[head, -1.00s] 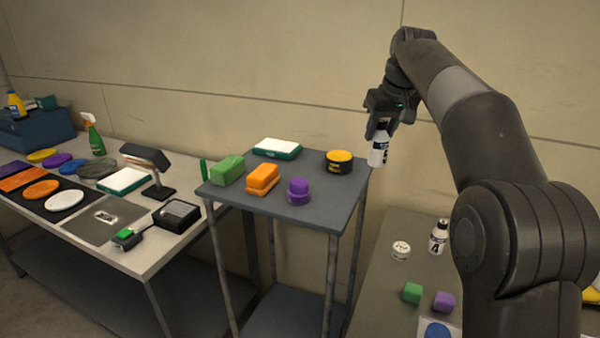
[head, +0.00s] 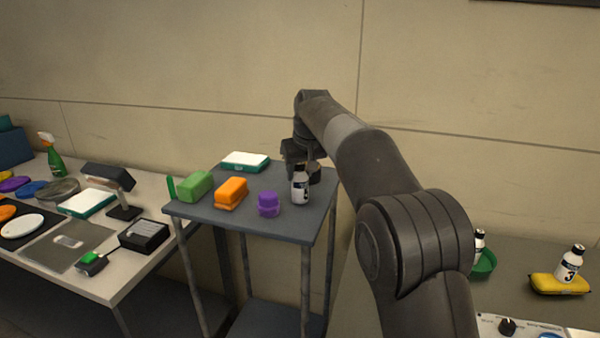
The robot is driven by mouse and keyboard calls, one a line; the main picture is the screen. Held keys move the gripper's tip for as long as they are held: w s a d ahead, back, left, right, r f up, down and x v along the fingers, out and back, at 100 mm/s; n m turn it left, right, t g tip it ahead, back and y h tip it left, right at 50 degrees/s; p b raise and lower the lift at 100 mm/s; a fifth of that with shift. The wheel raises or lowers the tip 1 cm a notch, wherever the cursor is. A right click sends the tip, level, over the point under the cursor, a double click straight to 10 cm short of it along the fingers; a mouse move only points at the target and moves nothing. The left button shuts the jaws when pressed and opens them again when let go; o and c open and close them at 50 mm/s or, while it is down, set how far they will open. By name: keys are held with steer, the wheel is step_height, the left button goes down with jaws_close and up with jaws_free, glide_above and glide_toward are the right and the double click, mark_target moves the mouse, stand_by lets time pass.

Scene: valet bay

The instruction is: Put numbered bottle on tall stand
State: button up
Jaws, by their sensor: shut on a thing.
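My gripper (head: 299,168) is shut on a white numbered bottle (head: 300,189) with a black label, whose number I cannot read. It holds the bottle upright from above at the right part of the tall stand (head: 250,222). The bottle's base is at or just above the dark top; I cannot tell if it touches. The stand also bears a green block (head: 195,187), an orange block (head: 231,193), a purple stamp-like piece (head: 268,204) and a white and green box (head: 245,162). A dark round tin (head: 316,173) is mostly hidden behind my gripper and the bottle.
Another bottle (head: 479,241) is by a green bowl (head: 486,264), partly hidden by my arm. The left bench (head: 140,266) holds a lamp, discs and a spray bottle.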

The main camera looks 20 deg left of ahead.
steer(key=shift+f, duration=0.2)
steer(key=shift+f, duration=0.15)
steer(key=o, duration=1.1)
steer(key=shift+c, duration=0.2)
steer(key=v, duration=1.2)
